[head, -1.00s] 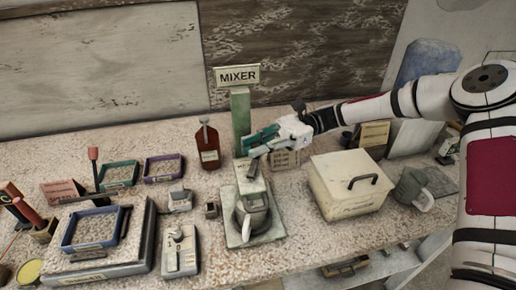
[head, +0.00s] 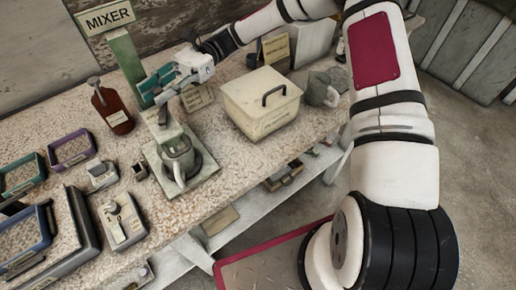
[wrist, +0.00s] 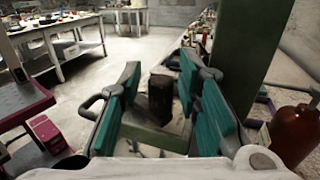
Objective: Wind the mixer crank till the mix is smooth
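The mixer stands on the bench, with a green post (head: 126,57) under a MIXER sign (head: 106,17), a pale green head (head: 160,122) and a base plate (head: 205,170). A grey jug (head: 178,158) stands on the base plate, upright; the mix inside it cannot be made out. My gripper (head: 155,86) is at the top of the mixer, in front of the post. In the wrist view its teal-padded fingers (wrist: 160,78) are apart, with a dark upright grip (wrist: 160,98), seemingly the crank's, between them. Gaps show on both sides of the grip.
A brown bottle (head: 112,108) stands left of the post. A cream lidded box (head: 262,103) and a grey mug (head: 322,90) stand to the right. Trays, including a purple one (head: 72,147), and a scale-like device (head: 122,222) lie at the left. Open floor lies right of the bench.

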